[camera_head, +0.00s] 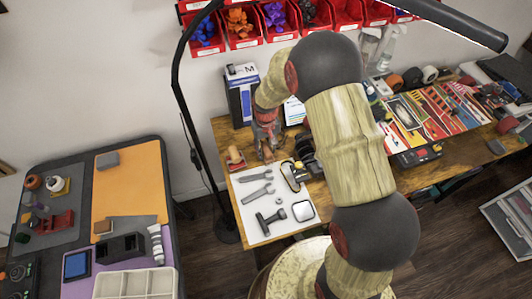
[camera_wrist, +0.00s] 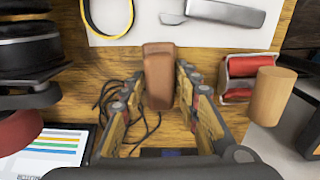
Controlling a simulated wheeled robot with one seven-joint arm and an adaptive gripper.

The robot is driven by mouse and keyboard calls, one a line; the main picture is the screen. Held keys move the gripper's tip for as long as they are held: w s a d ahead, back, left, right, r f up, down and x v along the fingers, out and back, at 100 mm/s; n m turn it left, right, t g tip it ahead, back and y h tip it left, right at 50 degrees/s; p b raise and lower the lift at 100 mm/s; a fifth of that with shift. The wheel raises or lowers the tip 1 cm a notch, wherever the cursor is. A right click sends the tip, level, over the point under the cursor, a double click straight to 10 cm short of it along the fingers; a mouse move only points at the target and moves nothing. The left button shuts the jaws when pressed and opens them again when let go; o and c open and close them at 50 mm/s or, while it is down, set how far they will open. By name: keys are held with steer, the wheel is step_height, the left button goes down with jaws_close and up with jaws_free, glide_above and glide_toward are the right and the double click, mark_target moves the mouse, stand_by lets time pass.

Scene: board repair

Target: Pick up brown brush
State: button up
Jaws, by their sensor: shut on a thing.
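The brown brush (camera_wrist: 158,70) is a rounded, leather-brown block in the wrist view. It sits between the two fingers of my gripper (camera_wrist: 160,82), which are closed on its sides. Its far end reaches the lower edge of the white sheet, and wooden bench top shows around it. Whether it is lifted off the bench is unclear. In the head view my gripper (camera_head: 267,150) points down over the bench near the back left, and the brush is too small and covered to make out there.
A red roller with a wooden handle (camera_wrist: 267,92) lies to the right. Black round parts (camera_wrist: 25,60) and cables (camera_wrist: 118,100) are on the left. The white sheet (camera_head: 278,226) carries wrenches, a hammer and other tools. A blue-and-white box (camera_head: 240,95) stands behind my gripper.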

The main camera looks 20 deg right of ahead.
mark_target(266, 149)
steer(key=c, duration=0.5)
steer(key=shift+r, duration=0.5)
step_height(266, 149, up, 2)
steer(key=shift+r+p, duration=0.15)
steer(key=shift+p, duration=0.6)
steer(key=shift+s+d+r+p, duration=0.1)
steer(key=shift+s+r+p, duration=0.5)
steer(key=shift+s+r, duration=1.4)
steer(key=shift+s+d+r+p, duration=0.1)
steer(key=shift+s+r+p, duration=0.85)
steer(key=shift+s, duration=1.7)
steer(key=shift+s+d+r+p, duration=0.1)
steer(key=shift+s+r+p, duration=0.2)
steer(key=shift+s+r, duration=1.85)
steer(key=shift+s+f, duration=0.2)
steer(key=shift+f, duration=0.05)
